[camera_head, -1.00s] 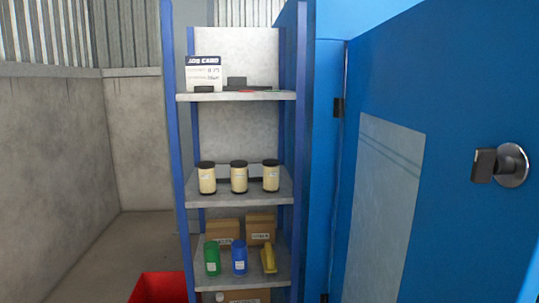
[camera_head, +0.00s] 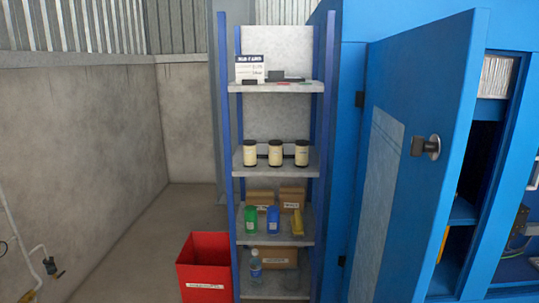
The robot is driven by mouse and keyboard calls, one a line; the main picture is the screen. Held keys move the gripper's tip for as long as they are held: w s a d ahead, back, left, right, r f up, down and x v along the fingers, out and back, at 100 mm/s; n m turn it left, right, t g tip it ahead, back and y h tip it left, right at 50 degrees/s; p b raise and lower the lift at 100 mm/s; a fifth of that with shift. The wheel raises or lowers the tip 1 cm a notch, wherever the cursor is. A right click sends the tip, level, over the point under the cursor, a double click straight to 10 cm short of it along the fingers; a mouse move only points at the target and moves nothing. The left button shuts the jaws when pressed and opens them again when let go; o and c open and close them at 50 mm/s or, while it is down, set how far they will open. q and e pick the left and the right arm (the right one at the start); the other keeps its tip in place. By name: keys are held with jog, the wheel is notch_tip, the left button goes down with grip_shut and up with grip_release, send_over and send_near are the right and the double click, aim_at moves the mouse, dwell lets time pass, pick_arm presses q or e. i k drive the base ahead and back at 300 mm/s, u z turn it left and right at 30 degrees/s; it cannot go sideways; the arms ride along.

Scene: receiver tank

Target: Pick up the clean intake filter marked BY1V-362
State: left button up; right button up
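Three cream filters with black end caps stand upright in a row on the middle shelf of a blue-posted rack: the left filter (camera_head: 249,153), the middle filter (camera_head: 275,153) and the right filter (camera_head: 301,153). Each has a small label, too small to read, so I cannot tell which is marked BY1V-362. Neither of my grippers is in view.
Lower shelves hold a green bottle (camera_head: 250,219), a blue bottle (camera_head: 273,219), a yellow item (camera_head: 297,222), cardboard boxes (camera_head: 291,198) and a clear bottle (camera_head: 255,266). A red bin (camera_head: 205,268) stands left of the rack. A blue cabinet door (camera_head: 433,100) stands open at right.

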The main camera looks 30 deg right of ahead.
aim_at(302, 146)
jog(key=u, duration=0.15)
jog(key=i, duration=2.2)
jog(key=z, duration=1.4)
jog(key=i, duration=1.2)
jog(key=z, duration=1.2)
